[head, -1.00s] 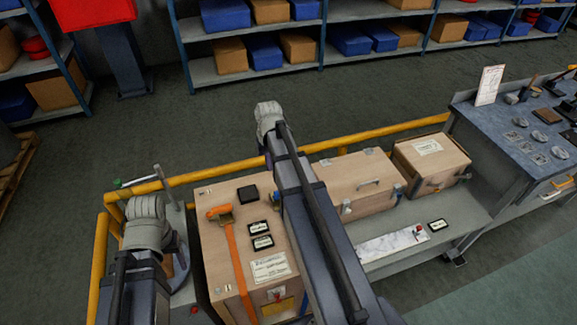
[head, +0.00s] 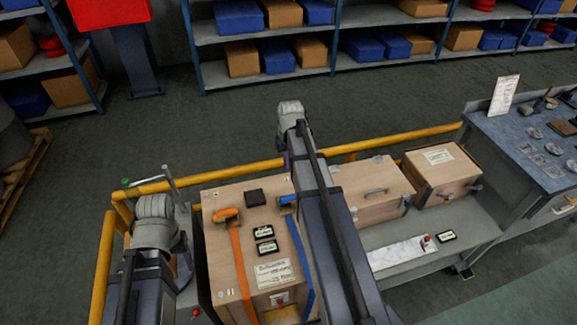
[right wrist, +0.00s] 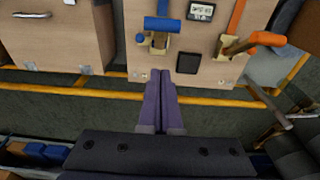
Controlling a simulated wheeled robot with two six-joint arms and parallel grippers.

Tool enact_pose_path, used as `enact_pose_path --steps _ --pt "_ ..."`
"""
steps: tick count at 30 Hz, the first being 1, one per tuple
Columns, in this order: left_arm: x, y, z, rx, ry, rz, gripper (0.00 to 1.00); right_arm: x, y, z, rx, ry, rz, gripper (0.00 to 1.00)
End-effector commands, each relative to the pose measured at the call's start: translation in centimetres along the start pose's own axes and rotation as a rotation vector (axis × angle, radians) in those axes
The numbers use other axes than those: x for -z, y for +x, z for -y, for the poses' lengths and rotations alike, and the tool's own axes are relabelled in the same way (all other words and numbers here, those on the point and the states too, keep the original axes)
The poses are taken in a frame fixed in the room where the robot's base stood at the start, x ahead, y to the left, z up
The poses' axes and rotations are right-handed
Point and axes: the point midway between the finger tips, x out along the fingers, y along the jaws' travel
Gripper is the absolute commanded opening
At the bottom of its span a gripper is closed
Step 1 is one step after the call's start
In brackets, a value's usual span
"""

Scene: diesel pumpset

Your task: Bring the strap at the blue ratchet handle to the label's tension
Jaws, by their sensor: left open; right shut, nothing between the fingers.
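A wooden crate (head: 221,262) bears two straps. The blue strap (head: 302,262) runs along its right side, partly behind my right arm, with the blue ratchet handle (head: 287,199) at its far end. In the right wrist view the blue handle (right wrist: 162,24) sits on a metal ratchet near the crate's edge. A paper label (head: 273,272) lies between the straps; its writing is too small to read.
An orange handle (head: 226,214) with an orange strap (head: 241,265) is left of the blue one. Two small displays and a black block (head: 255,197) lie between them. A yellow rail (head: 385,143) runs behind. More wooden cases (head: 372,191) stand to the right.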

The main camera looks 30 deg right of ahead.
Motion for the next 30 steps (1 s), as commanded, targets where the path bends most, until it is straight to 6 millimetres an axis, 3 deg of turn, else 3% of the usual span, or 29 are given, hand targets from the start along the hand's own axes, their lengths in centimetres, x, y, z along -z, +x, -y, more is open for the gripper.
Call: enact_pose_path --steps 1,18,24,30 --pt "0.1 1.2 -0.1 0.0 0.0 0.0 0.64 0.0 1.2 0.0 0.0 0.0 0.0 0.0" --pt "0.5 9.1 -0.9 0.0 -0.002 0.0 0.64 0.0 9.2 0.0 0.0 0.0 0.0 0.0" --pt "0.7 11.0 -1.1 0.0 -0.002 0.0 0.64 -2.5 10.8 0.0 0.0 0.0 0.0 0.0" --pt "0.7 11.3 -1.1 0.0 -0.002 0.0 0.64 -2.9 11.1 0.0 0.0 0.0 0.0 0.0"
